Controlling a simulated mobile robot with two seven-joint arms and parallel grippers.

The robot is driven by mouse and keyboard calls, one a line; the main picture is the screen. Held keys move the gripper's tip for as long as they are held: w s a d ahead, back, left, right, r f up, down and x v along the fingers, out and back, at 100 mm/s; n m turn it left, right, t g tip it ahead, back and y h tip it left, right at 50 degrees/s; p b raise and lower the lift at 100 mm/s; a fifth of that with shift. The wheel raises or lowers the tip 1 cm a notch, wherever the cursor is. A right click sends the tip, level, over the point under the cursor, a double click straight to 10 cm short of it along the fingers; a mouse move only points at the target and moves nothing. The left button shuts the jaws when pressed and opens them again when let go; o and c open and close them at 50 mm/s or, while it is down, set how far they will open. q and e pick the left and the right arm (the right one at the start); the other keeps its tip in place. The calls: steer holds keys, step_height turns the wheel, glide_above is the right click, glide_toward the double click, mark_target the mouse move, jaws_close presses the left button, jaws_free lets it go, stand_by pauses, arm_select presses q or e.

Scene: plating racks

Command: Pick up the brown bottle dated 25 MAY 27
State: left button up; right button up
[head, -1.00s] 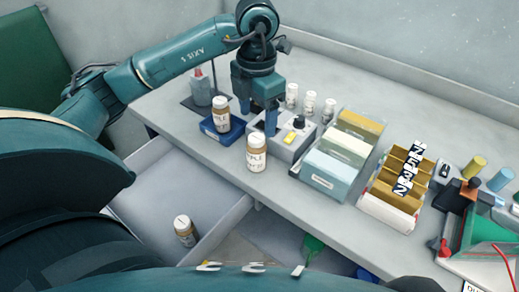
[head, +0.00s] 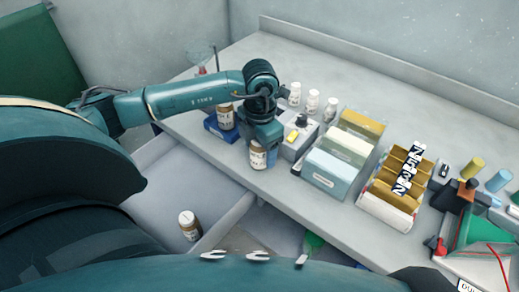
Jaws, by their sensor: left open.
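Three brown bottles with white caps and white labels show; their dates are too small to read. One brown bottle (head: 257,158) stands near the front edge of the bench. Another brown bottle (head: 225,119) stands on a blue block (head: 212,130). A third brown bottle (head: 189,226) stands in the open drawer below. My left gripper (head: 264,148) is open and points down over the front bottle, with its fingers at the bottle's top. The gripper hides the cap, and I cannot tell whether the fingers touch it.
A grey device (head: 297,142) with a black knob stands just right of the gripper. Several white bottles (head: 312,103) stand behind it. Boxes of folders (head: 328,172) and a yellow rack (head: 393,190) fill the bench farther right. The open drawer (head: 228,222) juts out in front.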

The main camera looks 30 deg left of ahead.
arm_select(q)
steer(key=shift+c, duration=0.3)
steer(key=c, duration=1)
